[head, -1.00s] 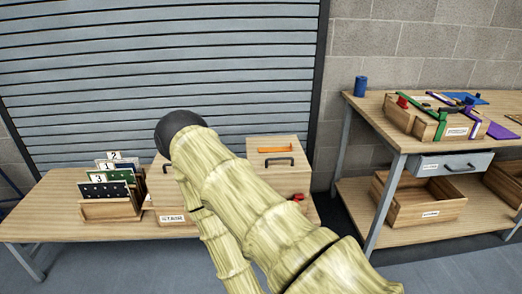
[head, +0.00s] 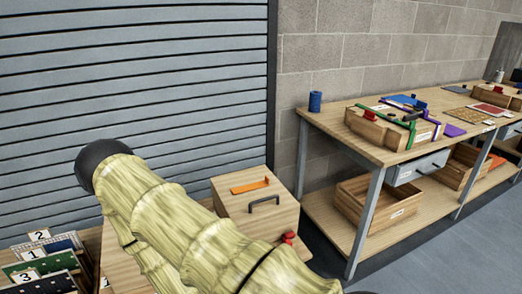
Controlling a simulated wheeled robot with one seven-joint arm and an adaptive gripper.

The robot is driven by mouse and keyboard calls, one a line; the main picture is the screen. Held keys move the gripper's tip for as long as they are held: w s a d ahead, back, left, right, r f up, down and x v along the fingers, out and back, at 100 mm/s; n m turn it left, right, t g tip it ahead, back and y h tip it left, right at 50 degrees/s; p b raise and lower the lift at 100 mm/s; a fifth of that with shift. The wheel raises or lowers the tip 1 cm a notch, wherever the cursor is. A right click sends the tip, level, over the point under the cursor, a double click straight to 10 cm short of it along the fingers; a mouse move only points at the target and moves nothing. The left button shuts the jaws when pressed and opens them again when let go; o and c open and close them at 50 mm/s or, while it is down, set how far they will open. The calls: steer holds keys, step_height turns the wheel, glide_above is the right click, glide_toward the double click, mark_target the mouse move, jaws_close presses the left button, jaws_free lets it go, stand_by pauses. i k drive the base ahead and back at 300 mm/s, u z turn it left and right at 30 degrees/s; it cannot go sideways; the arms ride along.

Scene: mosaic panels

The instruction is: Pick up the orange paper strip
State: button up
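A flat orange paper strip (head: 250,186) lies on top of a light wooden box (head: 232,207), behind the box's dark handle. The box stands on the left bench, right of my arm. My bamboo-patterned arm crosses the lower left and middle of the head view and hides part of the bench and boxes. My gripper is not in view, so its state and distance from the strip do not show.
Numbered panels (head: 42,266) stand at the lower left. A right-hand workbench (head: 460,100) carries a blue cylinder (head: 315,102), trays and tools. Grey floor (head: 420,255) is open in front of it.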

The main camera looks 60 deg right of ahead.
mark_target(259, 184)
steer(key=z, duration=0.7)
steer(key=i, duration=0.8)
steer(key=z, duration=0.85)
